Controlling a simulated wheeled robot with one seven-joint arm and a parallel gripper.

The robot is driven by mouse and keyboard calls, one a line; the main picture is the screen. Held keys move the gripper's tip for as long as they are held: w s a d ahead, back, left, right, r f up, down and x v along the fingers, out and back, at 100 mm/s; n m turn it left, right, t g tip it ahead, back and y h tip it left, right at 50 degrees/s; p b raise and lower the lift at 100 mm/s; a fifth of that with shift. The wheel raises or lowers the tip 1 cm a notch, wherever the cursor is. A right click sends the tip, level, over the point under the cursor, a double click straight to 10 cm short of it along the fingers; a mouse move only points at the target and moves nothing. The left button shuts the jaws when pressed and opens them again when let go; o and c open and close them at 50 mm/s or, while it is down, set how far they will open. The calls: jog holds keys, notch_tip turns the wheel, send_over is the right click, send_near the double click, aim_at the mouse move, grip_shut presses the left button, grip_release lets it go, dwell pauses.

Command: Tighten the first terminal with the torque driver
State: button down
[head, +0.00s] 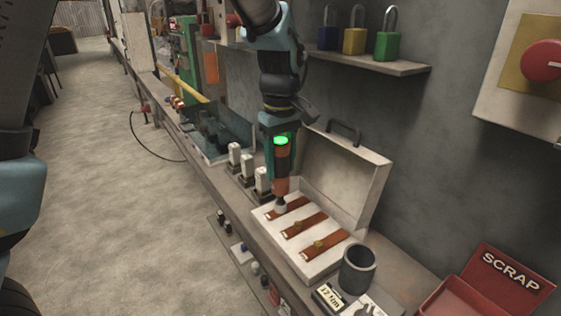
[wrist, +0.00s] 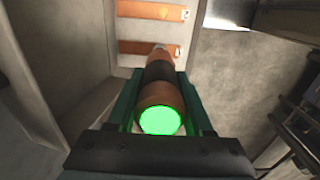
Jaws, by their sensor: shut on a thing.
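My gripper (head: 279,138) points down over the open white terminal box (head: 312,272). It is shut on the orange and black torque driver (head: 282,166), held upright. A bright green light glows on the driver's top end, and the wrist view shows this light (wrist: 160,121) between the fingers. The driver's grey tip meets the farthest of three copper bars (head: 298,203), where it hides the terminal. The middle bar (head: 303,226) and the nearest bar (head: 324,244) each carry a brass-coloured terminal and have nothing on top.
The box's raised lid (head: 345,180) stands close on the right, against the wall. A dark cup (head: 357,270) and a red SCRAP bin (head: 455,300) are nearer. White-topped blocks (head: 247,166) stand to the left. A shelf (head: 385,64) with padlocks is above.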

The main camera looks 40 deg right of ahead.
aim_at(281, 140)
dwell(0.3)
jog(key=shift+r+p, duration=2.6)
jog(key=shift+r, duration=0.4)
